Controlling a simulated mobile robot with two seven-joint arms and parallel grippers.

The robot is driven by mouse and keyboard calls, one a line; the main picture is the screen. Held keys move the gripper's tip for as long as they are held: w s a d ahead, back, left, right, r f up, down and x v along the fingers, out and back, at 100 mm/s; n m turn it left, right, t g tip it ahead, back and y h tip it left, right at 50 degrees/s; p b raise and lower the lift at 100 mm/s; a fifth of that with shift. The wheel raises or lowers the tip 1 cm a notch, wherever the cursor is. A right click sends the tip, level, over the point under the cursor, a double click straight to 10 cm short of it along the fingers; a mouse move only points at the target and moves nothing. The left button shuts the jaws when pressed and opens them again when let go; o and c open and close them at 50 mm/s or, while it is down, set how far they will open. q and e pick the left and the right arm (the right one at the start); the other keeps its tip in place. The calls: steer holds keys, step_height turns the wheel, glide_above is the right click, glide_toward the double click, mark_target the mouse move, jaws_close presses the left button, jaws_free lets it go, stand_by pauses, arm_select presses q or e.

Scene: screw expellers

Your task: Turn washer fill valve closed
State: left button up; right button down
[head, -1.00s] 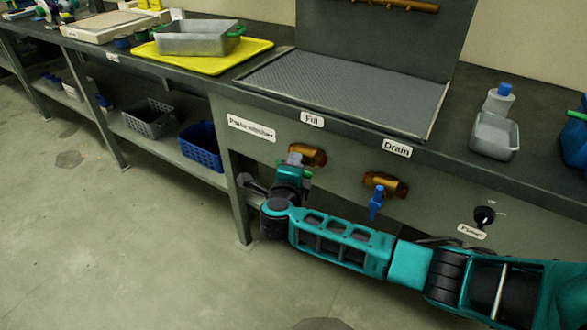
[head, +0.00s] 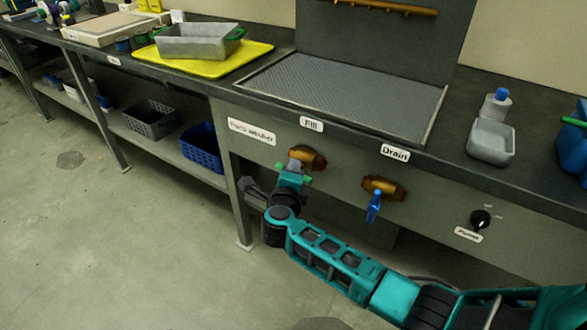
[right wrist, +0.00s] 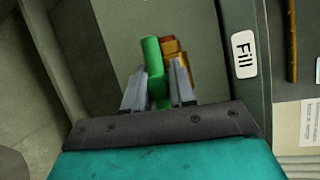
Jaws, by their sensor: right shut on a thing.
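The fill valve is a brass fitting (head: 309,156) on the washer's front panel, under the "Fill" label (head: 311,124). Its green handle (right wrist: 153,70) stands between the fingers of my right gripper (right wrist: 157,85) in the right wrist view, with the brass body (right wrist: 173,52) just behind it. My right gripper (head: 294,166) is shut on this handle from below. The fingers and wrist hide much of the handle in the head view, so its exact angle is hard to tell there. My left gripper is not in view.
The drain valve (head: 384,188), with a blue handle (head: 374,206) hanging down, is to the right. A pump knob (head: 480,219) is farther right. A table leg (head: 238,200) stands just left of my right wrist. Blue (head: 203,148) and grey (head: 151,118) baskets sit on the lower shelf.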

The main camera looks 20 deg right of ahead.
steer(key=shift+w+a+r, duration=0.1)
steer(key=shift+r, duration=0.25)
steer(key=shift+f+m+t+b, duration=0.5)
steer(key=shift+m+t+b, duration=0.15)
steer(key=shift+b, duration=0.5)
steer(key=shift+r+m+t+b, duration=0.25)
steer(key=shift+r+m+b, duration=0.05)
steer(key=shift+m+b, duration=0.15)
steer(key=shift+d, duration=0.2)
steer(key=c, duration=1)
jaws_free()
steer(key=shift+s+f, duration=0.1)
steer(key=shift+s, duration=0.1)
steer(key=shift+s+a, duration=0.1)
steer(key=shift+s, duration=0.05)
